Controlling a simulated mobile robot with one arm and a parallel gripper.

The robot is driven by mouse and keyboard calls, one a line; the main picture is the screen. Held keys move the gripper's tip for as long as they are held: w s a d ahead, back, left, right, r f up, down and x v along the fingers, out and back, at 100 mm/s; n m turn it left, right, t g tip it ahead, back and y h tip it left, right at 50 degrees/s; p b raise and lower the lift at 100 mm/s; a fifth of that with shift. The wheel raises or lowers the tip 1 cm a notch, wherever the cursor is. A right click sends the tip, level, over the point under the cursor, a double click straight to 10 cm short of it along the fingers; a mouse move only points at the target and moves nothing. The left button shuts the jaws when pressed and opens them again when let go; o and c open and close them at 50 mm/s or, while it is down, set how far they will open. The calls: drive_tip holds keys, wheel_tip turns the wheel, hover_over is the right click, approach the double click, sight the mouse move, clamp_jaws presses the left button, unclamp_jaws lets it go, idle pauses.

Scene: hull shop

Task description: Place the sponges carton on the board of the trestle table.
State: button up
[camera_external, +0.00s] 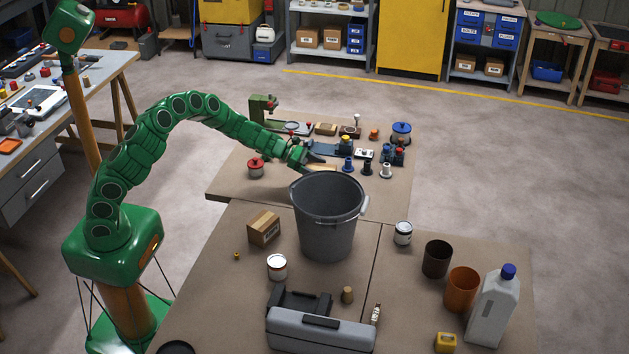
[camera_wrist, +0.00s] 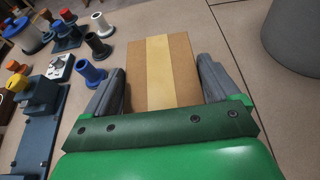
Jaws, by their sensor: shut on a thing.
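My gripper (camera_external: 303,160) is shut on a brown carton (camera_external: 322,167) beside the grey bucket, over the back part of the brown board (camera_external: 228,180). In the wrist view the carton (camera_wrist: 180,60) with a pale tape strip sits between both fingers of my gripper (camera_wrist: 160,82); no label shows there. The bucket hides part of the carton in the outside view. I cannot tell whether the carton touches the board. A second carton (camera_external: 264,230) with a small unreadable label stands on the front board, left of the bucket. Which surface is the trestle table's is not clear.
The tall grey bucket (camera_external: 327,222) stands close in front of my gripper. Spools, tools and clamps crowd the back board. Cans (camera_external: 277,266), a grey toolbox (camera_external: 320,330), cups (camera_external: 462,290) and a jug (camera_external: 492,310) stand in front.

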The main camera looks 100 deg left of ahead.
drive_tip(key=o, duration=1.3)
drive_tip(key=shift+o, duration=0.2)
drive_tip(key=shift+s+r, duration=0.3)
drive_tip(key=shift+s, duration=0.25)
drive_tip(key=v, duration=1)
drive_tip(key=shift+s+r, duration=0.2)
drive_tip(key=shift+s, duration=0.15)
